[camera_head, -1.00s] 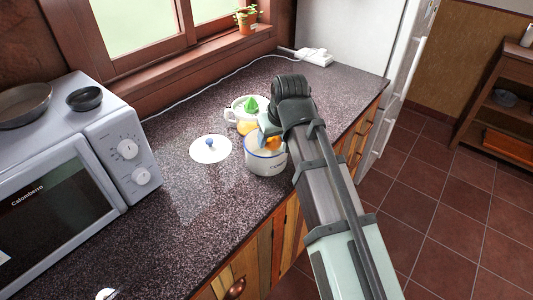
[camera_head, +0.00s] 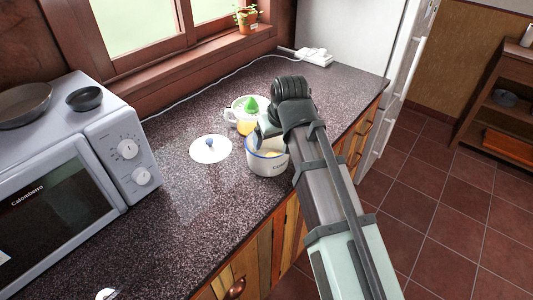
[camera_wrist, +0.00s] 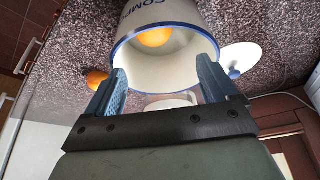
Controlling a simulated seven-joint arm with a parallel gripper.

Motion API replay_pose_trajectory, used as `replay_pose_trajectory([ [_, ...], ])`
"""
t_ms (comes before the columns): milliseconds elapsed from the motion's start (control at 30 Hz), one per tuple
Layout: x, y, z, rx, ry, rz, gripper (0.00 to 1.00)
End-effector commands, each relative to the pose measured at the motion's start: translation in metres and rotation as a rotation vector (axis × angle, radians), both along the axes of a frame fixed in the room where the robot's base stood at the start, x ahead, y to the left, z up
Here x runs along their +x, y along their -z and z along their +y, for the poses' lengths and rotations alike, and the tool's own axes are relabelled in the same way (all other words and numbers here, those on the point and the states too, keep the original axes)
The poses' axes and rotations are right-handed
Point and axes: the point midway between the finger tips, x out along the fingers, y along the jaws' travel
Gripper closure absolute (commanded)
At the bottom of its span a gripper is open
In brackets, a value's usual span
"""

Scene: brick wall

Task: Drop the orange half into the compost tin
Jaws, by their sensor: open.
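The compost tin (camera_head: 266,167) is white with a blue rim and stands upright on the counter; its lettering and open mouth show in the wrist view (camera_wrist: 192,12). An orange half (camera_wrist: 154,37) lies inside the tin, away from my fingers. My gripper (camera_wrist: 162,82) is open and empty, with its blue fingers at the tin's mouth. In the head view my gripper (camera_head: 268,133) is just above the tin's rim, and my wrist hides part of the area behind it. Another orange piece (camera_wrist: 97,78) lies on the counter outside the tin.
A white lid (camera_head: 210,149) with a blue knob lies left of the tin. A juicer (camera_head: 247,108) with a green top stands close behind. A microwave (camera_head: 75,165) fills the left side. The counter in front of the lid is clear.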

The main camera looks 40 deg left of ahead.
Motion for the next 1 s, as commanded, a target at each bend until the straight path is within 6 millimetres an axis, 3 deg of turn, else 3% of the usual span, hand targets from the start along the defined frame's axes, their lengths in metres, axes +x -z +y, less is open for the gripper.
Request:
replay_pose_trajectory([
  [267,-0.005,-0.027,-0.010,0.001,0.000,-0.002,0.12],
  [733,-0.017,-0.093,-0.033,0.003,0.000,-0.003,0.12],
  [1000,-0.023,-0.119,-0.043,0.002,0.000,-0.001,0.12],
])
